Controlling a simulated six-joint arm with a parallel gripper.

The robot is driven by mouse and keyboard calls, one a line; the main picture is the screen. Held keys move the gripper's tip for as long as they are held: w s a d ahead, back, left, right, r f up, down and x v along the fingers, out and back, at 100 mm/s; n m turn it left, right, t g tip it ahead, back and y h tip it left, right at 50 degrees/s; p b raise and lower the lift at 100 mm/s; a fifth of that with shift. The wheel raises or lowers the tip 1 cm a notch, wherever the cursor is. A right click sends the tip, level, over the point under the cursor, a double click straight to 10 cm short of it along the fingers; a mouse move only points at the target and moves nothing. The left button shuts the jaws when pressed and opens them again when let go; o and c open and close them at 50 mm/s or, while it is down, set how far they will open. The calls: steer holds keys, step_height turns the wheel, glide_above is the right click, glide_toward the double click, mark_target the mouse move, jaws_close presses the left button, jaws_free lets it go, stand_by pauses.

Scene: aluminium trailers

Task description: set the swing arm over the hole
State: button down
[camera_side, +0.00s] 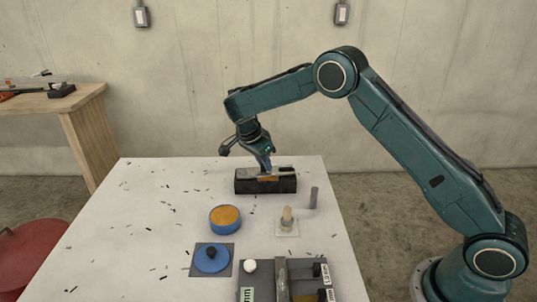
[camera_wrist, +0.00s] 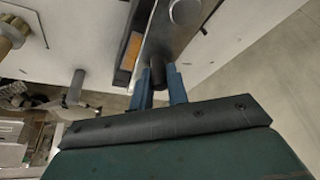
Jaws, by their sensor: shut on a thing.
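My gripper (camera_wrist: 160,88) is shut on a short dark post (camera_wrist: 158,72) that stands at the near end of a flat grey metal bar, which looks like the swing arm (camera_wrist: 172,32). A round silver disc (camera_wrist: 185,12) sits farther along the bar. In the side view my gripper (camera_side: 266,168) points down at the dark block (camera_side: 245,186), and the bar shows as a pale strip (camera_side: 284,172) along the block's top. An orange patch (camera_wrist: 131,50) shows beside the bar in the wrist view. I cannot make out the hole; the bar or gripper may hide it.
A grey upright peg (camera_side: 314,197) stands right of the block. A wooden post (camera_side: 287,218) on a white square, a blue round dish with orange inside (camera_side: 225,217), a blue knobbed disc (camera_side: 211,260) and a grey tray (camera_side: 263,272) are nearer. The table's left side is mostly clear, with small dark scraps.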

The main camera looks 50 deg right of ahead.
mark_target(256, 175)
steer(key=shift+s+a+m+g, duration=0.2)
steer(key=shift+a+m+g, duration=0.1)
steer(key=shift+m, duration=0.3)
steer(key=c, duration=1.4)
jaws_free()
steer(key=shift+o, duration=0.2)
steer(key=shift+r, duration=0.15)
steer(key=v, duration=0.7)
steer(key=shift+s+r, duration=0.1)
steer(key=shift+r, duration=0.05)
